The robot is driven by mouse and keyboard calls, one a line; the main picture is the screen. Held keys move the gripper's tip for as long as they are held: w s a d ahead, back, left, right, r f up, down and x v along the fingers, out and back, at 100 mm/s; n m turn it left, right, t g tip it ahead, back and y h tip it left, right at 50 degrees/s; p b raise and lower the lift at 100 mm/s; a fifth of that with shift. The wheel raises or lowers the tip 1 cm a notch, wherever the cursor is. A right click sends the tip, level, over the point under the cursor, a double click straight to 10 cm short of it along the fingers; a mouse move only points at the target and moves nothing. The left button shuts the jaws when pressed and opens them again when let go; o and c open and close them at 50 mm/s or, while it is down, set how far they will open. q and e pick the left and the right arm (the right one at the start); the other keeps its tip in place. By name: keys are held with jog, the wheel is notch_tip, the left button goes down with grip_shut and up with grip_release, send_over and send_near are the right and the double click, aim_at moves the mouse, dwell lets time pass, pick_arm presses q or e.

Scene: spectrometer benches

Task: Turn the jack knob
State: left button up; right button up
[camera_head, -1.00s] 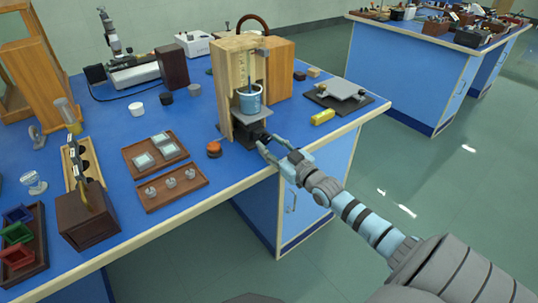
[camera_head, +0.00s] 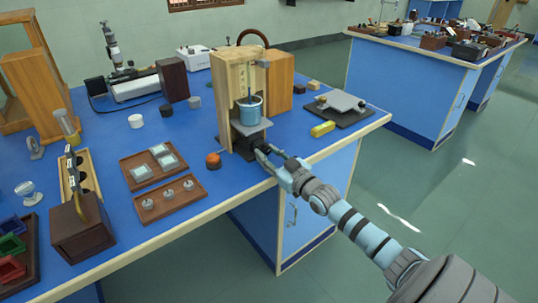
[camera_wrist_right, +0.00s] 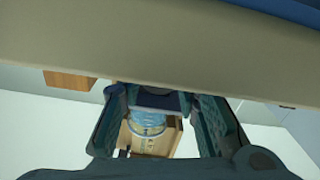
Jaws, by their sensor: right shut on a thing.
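The dark lab jack (camera_head: 245,147) stands on the blue bench at the foot of an open-fronted wooden housing (camera_head: 230,95). Its grey platform (camera_head: 250,128) sits below a blue beaker (camera_head: 250,110). My right gripper (camera_head: 262,150) reaches in from the right at the bench's front edge and is shut on the jack knob, which the fingers mostly hide. In the right wrist view the gripper fingers (camera_wrist_right: 160,105) flank a dark part, with the beaker (camera_wrist_right: 148,122) and pale wood beyond. My left gripper is not in view.
A yellow block (camera_head: 322,129) and a dark board with a grey plate (camera_head: 340,105) lie to the right. Brown trays (camera_head: 168,198) lie at the left. The bench edge runs just under my gripper.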

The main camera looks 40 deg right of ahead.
jog(key=shift+m, duration=0.8)
jog(key=m, duration=0.5)
jog(key=shift+a+m+p, duration=0.1)
jog(key=shift+m+p, duration=0.25)
jog(key=shift+m, duration=1.55)
jog(key=o, duration=0.9)
